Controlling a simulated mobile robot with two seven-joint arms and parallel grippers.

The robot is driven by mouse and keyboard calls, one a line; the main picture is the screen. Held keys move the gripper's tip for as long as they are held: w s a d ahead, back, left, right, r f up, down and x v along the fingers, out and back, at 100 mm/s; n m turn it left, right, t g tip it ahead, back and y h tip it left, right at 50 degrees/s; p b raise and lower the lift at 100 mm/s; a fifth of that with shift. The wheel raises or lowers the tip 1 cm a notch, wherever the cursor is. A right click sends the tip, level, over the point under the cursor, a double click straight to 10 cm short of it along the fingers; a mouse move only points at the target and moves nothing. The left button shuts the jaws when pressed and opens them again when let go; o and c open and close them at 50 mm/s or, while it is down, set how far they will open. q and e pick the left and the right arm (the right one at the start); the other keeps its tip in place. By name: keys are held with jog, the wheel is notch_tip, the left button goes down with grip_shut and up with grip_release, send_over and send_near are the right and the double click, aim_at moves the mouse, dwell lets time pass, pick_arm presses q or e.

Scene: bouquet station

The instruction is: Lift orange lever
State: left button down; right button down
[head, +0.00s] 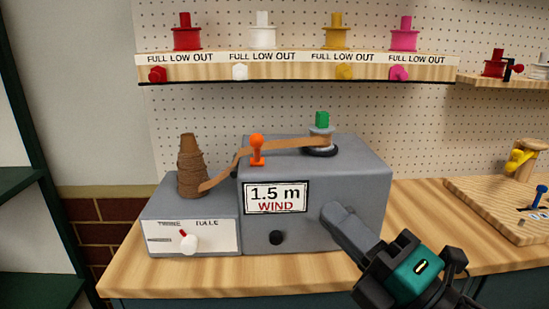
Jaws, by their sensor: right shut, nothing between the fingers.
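The orange lever (257,146) is a small knobbed handle that stands upright at the top front edge of the grey winding box (360,180), in the head view. A brown ribbon (290,143) passes right by it; I cannot tell whether they touch. My right gripper (333,213) comes in from the lower right, shut and empty. Its fingertips are in front of the box's front face, right of the "1.5 m WIND" sign (276,197) and below and right of the lever. My left gripper is out of view.
A brown twine cone (191,168) stands on a lower grey box (160,209) with a red-and-white dial (188,241). The ribbon runs to a spool with a green top (322,120). A shelf of coloured spools (300,72) hangs above. A wooden board (500,205) lies at right.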

aim_at(261, 144)
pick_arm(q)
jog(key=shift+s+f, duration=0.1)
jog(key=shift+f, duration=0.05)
pick_arm(e)
jog(key=shift+w+a, duration=0.1)
